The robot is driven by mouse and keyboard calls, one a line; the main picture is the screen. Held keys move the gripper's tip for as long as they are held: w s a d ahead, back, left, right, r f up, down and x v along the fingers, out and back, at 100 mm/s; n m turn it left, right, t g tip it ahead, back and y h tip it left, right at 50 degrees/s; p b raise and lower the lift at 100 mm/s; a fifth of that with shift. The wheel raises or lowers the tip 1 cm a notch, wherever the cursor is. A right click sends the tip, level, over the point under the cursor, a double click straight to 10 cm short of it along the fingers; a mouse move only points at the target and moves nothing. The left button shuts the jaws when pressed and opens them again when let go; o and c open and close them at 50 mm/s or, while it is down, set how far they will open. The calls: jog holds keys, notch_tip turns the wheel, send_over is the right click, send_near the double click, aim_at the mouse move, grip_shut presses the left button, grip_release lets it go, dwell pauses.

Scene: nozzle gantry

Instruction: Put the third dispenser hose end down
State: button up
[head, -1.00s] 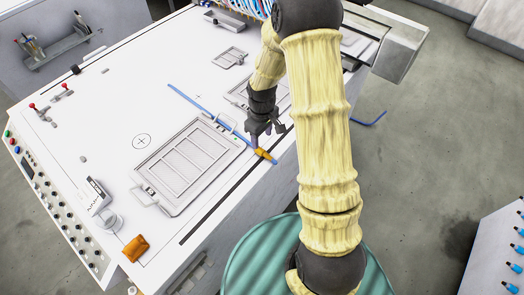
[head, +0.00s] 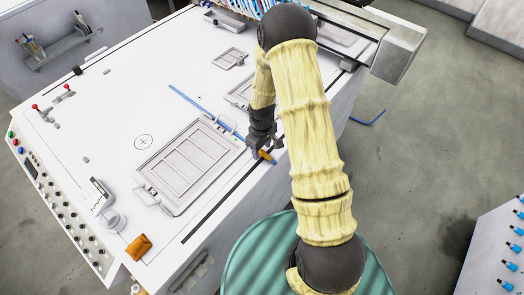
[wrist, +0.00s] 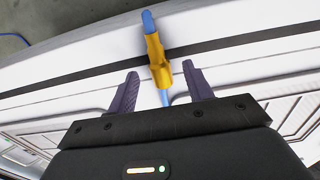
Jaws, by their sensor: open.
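The dispenser hose end is an orange-yellow fitting on a blue hose. In the head view the fitting (head: 266,157) lies at the table's front edge, and the blue hose (head: 190,98) runs back to the upper left across the table. My gripper (head: 263,146) is low over the table, right at the fitting. In the wrist view the fitting (wrist: 157,62) stands between and slightly beyond my gripper's two dark fingers (wrist: 160,88), with a gap on each side. The gripper is open. Whether the fitting rests fully on the surface is hard to tell.
A grey framed tray (head: 190,166) with handles lies left of my gripper on the white table (head: 115,135). An orange cloth-like item (head: 138,247) lies at the near left corner. A blue hose (head: 368,118) hangs past the table's right side. A dark strip runs along the front edge.

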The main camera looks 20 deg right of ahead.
aim_at(262, 151)
jog(key=shift+f, duration=0.7)
grip_shut()
jog(key=shift+w+r, duration=0.1)
jog(key=shift+r, duration=0.1)
notch_tip(262, 151, up, 10)
jog(key=b, duration=0.2)
jog(key=shift+f, duration=0.15)
dwell(0.6)
